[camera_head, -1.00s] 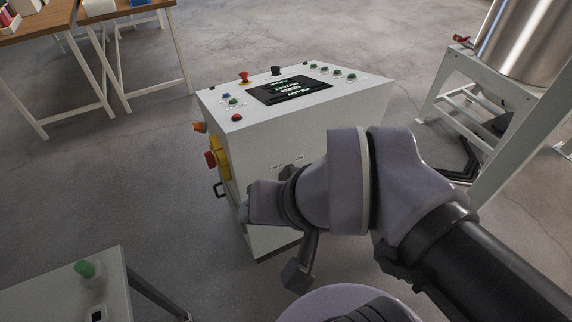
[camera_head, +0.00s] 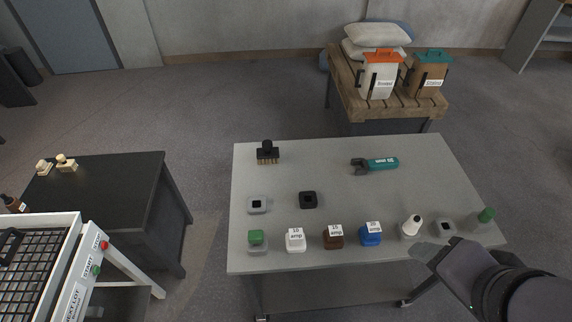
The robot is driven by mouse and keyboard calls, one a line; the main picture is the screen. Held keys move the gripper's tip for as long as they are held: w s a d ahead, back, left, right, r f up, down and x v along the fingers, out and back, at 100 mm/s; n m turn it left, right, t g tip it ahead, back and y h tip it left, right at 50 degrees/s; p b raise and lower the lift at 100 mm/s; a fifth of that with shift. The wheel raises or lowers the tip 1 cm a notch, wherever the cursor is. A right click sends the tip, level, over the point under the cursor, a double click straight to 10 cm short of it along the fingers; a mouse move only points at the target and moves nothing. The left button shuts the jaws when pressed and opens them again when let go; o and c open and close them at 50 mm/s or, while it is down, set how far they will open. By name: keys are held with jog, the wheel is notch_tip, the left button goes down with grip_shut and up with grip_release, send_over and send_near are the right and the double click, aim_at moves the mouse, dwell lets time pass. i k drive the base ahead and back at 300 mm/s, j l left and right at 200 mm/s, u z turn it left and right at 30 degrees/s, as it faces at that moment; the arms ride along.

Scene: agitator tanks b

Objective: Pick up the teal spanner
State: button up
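The teal spanner (camera_head: 376,164) lies flat near the back of the grey table (camera_head: 290,176), right of the middle. Its dark jaw end points left and its teal handle points right. My gripper (camera_head: 425,252) is at the table's front right, apart from the spanner and nearer to me. Its fingers are partly hidden by its own body, so I cannot tell whether they are open or shut.
A dark brush (camera_head: 268,153) stands at the table's back left. A wooden pallet table (camera_head: 392,108) holding two bins stands behind.

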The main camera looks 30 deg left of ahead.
aim_at(387, 163)
jog(key=u, duration=0.45)
jog(key=z, duration=2.85)
jog(key=l, duration=0.65)
